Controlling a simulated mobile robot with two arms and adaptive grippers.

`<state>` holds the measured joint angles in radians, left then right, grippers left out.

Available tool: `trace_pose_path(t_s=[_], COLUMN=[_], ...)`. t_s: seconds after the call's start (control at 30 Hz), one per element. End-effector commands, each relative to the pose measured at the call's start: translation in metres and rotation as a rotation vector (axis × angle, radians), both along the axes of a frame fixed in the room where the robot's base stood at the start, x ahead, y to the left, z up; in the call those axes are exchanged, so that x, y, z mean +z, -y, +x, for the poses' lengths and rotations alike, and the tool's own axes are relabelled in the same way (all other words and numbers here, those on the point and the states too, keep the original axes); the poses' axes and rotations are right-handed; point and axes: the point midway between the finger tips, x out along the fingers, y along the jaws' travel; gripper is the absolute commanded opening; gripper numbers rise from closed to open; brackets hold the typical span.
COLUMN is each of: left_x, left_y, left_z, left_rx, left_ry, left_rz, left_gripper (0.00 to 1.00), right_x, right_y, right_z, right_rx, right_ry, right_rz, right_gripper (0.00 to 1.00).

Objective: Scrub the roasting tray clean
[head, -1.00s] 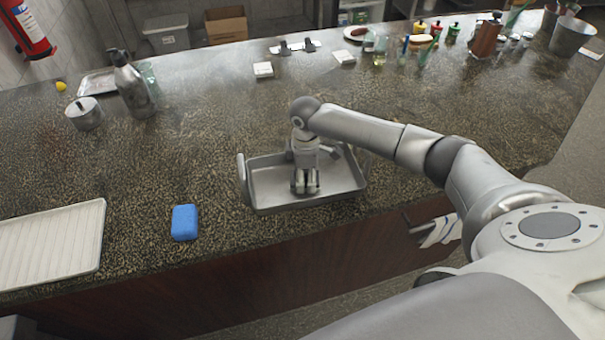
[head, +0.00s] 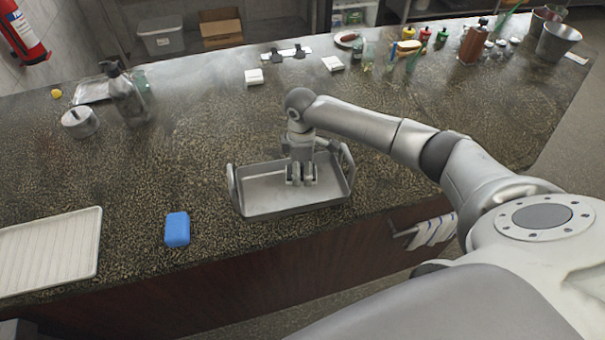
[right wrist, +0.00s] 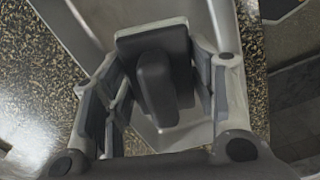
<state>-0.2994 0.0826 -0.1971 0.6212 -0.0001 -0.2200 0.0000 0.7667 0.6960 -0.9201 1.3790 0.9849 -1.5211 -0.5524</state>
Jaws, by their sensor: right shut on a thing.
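The grey metal roasting tray (head: 262,196) lies on the counter with a raised handle at its left and right ends. The tray's floor looks plain grey, with no clear dirt visible. My left gripper is not in view.
A blue sponge (head: 177,229) and a pale ribbed board (head: 50,250) lie left of the tray near the front edge. A metal pot (head: 80,122) and pump bottle (head: 127,98) stand at the back left. Striped cloths (head: 432,231) hang at the counter front.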

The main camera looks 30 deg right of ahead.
Motion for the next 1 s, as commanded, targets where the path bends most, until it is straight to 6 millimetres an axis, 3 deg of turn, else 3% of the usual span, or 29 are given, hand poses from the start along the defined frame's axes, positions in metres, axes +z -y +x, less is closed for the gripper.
trace_pose_path(t_s=[0.3, 0.83, 1.0], left_x=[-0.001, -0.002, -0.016], left_y=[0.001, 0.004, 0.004], left_z=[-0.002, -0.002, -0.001], left_rx=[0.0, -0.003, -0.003], left_ry=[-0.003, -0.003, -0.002], left_rz=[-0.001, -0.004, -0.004], left_gripper=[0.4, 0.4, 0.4], right_x=[0.021, 0.021, 0.023], right_y=[0.002, 0.002, -0.012], right_z=[0.007, 0.007, 0.005], right_rx=[-0.004, -0.006, -0.075], right_ry=[0.001, 0.001, 0.006], right_rz=[0.0, 0.0, 0.001], right_gripper=[0.23, 0.23, 0.23])
